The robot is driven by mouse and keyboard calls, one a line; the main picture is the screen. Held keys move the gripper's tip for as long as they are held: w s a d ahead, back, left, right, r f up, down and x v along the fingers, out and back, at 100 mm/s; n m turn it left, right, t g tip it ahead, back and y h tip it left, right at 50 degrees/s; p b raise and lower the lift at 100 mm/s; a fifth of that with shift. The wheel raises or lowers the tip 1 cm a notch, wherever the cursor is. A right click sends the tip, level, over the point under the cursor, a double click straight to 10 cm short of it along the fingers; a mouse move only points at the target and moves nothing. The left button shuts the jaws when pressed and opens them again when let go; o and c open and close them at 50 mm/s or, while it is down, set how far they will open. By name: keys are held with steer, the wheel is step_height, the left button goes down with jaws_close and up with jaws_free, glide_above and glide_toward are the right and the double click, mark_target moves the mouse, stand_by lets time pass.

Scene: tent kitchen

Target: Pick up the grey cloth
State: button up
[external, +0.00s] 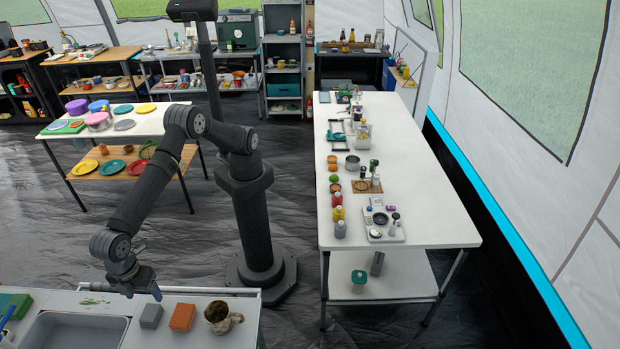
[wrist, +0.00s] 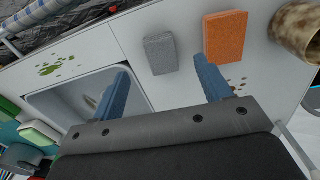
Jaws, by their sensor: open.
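The grey cloth (external: 151,316) looks like a folded, block-shaped pad lying on the white sink counter (external: 195,341), between the sink and an orange pad. It also shows in the wrist view (wrist: 160,54), at top centre, just beyond the fingertips. My gripper (external: 143,292) is open and empty above the counter, near the sink's right side. In the wrist view my gripper (wrist: 161,68) has its two blue fingers apart. The cloth lies between the lines of the fingers, nearer the right one. No contact with it shows.
The orange pad (wrist: 224,37) lies close right of the cloth, partly beside the right finger. A stained mug (external: 221,317) stands further right. The sink basin (external: 72,331) opens to the left. Green stains (wrist: 57,66) mark the counter. Green blocks (external: 14,305) lie at far left.

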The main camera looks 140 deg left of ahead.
mark_target(151, 307)
step_height(151, 307, down, 8)
steer(key=shift+s+f, duration=0.1)
steer(key=c, duration=1.1)
steer(key=shift+o, duration=0.2)
